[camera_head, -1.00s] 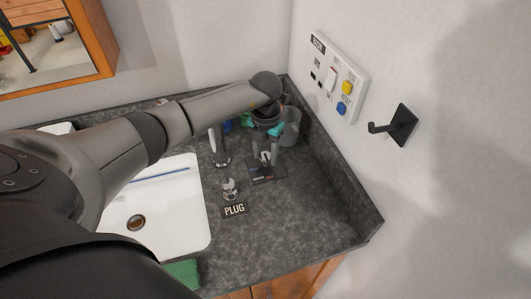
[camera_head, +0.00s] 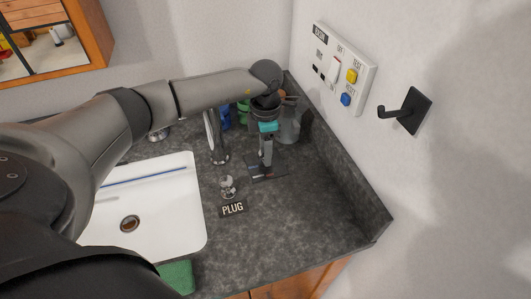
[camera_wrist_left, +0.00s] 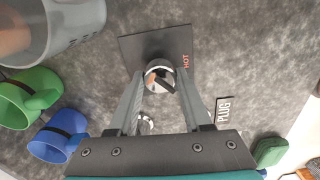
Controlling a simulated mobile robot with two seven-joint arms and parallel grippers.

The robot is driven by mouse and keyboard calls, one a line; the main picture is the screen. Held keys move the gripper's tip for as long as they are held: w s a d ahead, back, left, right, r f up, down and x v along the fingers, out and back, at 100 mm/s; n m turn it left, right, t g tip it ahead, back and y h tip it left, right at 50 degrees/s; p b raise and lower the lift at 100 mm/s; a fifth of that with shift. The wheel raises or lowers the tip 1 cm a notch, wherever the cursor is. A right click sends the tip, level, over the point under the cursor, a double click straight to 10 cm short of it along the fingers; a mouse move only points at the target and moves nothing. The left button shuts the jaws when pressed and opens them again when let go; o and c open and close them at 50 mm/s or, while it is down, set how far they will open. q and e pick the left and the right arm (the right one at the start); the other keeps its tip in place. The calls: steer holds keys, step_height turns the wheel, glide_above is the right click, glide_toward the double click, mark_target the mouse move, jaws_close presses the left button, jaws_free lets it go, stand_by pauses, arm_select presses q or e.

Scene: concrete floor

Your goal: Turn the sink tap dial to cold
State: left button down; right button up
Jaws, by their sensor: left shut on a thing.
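The sink tap dial (camera_wrist_left: 159,77) is a small round silver knob with a dark bar across its top. It stands on a dark square plate (camera_wrist_left: 130,50) with a red HOT label (camera_wrist_left: 186,61) at one side. The plate also shows in the head view (camera_head: 279,172). My left gripper (camera_head: 266,168) points down over the plate and is shut on the dial. In the left wrist view its fingertips (camera_wrist_left: 158,80) lie on either side of the knob. In the head view the fingers mostly hide the dial. The tap spout (camera_head: 216,150) stands to the left. My right gripper is not in view.
The white sink basin (camera_head: 165,220) lies left, with a PLUG label (camera_head: 232,209) and silver plug knob (camera_head: 228,187) beside it. A grey pot (camera_wrist_left: 60,30), green cup (camera_wrist_left: 28,95) and blue cup (camera_wrist_left: 58,137) stand close behind the gripper. The counter's right front is clear.

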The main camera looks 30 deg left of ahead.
arm_select(q)
steer(key=m+b, duration=0.2)
steer(key=m, duration=0.2)
steer(key=shift+m, duration=0.3)
steer(key=shift+m+b, duration=0.6)
steer(key=shift+m, duration=1.3)
steer(key=shift+c, duration=1.7)
jaws_free()
step_height(320, 180, up, 15)
steer(key=shift+r+p, duration=0.15)
steer(key=shift+p, duration=0.25)
